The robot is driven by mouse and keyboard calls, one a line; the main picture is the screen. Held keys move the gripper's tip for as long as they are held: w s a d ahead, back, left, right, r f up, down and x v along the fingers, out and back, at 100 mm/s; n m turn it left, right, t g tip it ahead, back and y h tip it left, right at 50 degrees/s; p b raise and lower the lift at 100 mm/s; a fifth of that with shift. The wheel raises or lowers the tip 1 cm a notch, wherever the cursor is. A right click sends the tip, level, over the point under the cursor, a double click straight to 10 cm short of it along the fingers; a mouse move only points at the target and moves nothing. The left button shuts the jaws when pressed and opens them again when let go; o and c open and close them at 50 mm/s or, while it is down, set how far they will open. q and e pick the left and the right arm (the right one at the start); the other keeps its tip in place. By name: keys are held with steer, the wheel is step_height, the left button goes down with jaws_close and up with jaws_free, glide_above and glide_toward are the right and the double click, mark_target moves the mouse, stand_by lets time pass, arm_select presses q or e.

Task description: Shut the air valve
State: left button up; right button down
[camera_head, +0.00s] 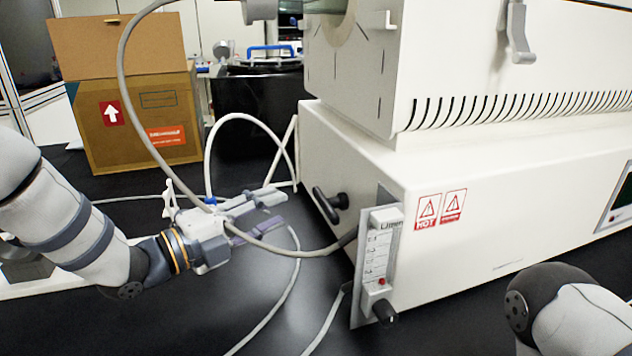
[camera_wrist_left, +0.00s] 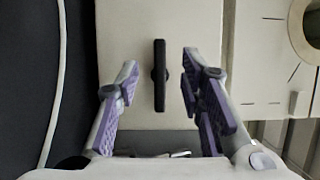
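The black valve handle (camera_head: 330,204) sits on the left side face of the white machine. My right gripper is out of view; only part of that arm shows at bottom right.
A flow meter panel (camera_head: 377,255) with a black knob (camera_head: 384,312) stands at the machine's front corner. A grey hose (camera_head: 122,75) arches over my left gripper. White tubes (camera_head: 290,285) lie on the black table. A cardboard box (camera_head: 140,125) stands behind.

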mark_target(314, 194)
arm_select(q)
steer(key=x, duration=0.4)
steer(key=b+x, duration=0.1)
steer(key=x, duration=0.4)
steer(key=shift+s+d+f, duration=0.15)
steer(key=shift+d, duration=0.15)
steer(key=shift+w+d, duration=0.4)
jaws_close()
